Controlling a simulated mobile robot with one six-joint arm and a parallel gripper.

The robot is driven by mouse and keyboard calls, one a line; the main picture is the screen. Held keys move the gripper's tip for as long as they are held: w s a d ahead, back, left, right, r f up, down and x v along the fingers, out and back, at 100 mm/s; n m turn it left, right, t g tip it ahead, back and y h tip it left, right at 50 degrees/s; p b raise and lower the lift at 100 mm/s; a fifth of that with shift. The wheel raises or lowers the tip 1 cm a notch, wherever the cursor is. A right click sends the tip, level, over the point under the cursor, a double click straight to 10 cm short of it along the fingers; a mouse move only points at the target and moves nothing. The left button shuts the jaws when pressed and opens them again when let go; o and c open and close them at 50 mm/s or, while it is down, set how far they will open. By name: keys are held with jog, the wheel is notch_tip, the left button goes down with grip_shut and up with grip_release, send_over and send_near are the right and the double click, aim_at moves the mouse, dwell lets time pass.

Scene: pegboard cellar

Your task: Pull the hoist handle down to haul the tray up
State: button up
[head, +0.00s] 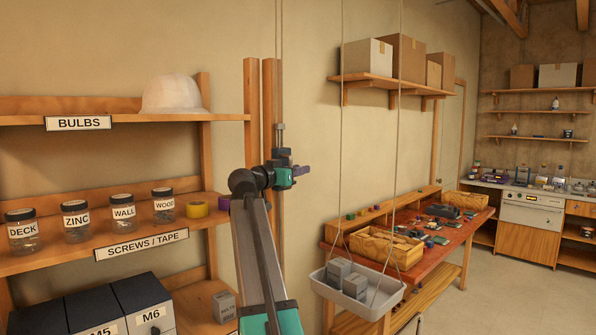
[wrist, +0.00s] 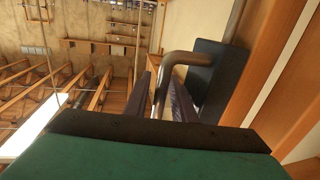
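The hoist handle (head: 281,133) hangs on a cord in front of the wall, near the middle of the head view. In the wrist view it is a bent metal bar (wrist: 183,58) on a dark block (wrist: 205,72). My gripper (head: 300,172) is at the handle's height. In the wrist view its purple fingers (wrist: 162,98) are on either side of the bar and look closed on it; the contact is partly hidden. The pale tray (head: 345,304) hangs on two cords right of my arm, near bench height, with grey boxes (head: 347,279) in it.
Shelves (head: 150,240) with labelled jars and a white helmet (head: 174,95) stand at the left. A workbench (head: 462,232) with a wooden crate (head: 385,248) is behind the tray. Open floor (head: 490,290) lies at the right.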

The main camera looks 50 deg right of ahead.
jog(key=shift+d, duration=0.1)
grip_shut()
jog(key=shift+f, duration=0.1)
notch_tip(320, 180, down, 54)
jog(key=b, duration=4)
jog(key=shift+f, duration=0.2)
jog(key=shift+s+f, duration=0.1)
jog(key=shift+o, duration=1.3)
grip_release()
jog(key=s+a+p, duration=0.1)
jog(key=a+p, duration=0.2)
jog(key=a, duration=1.1)
jog(key=shift+s, duration=0.25)
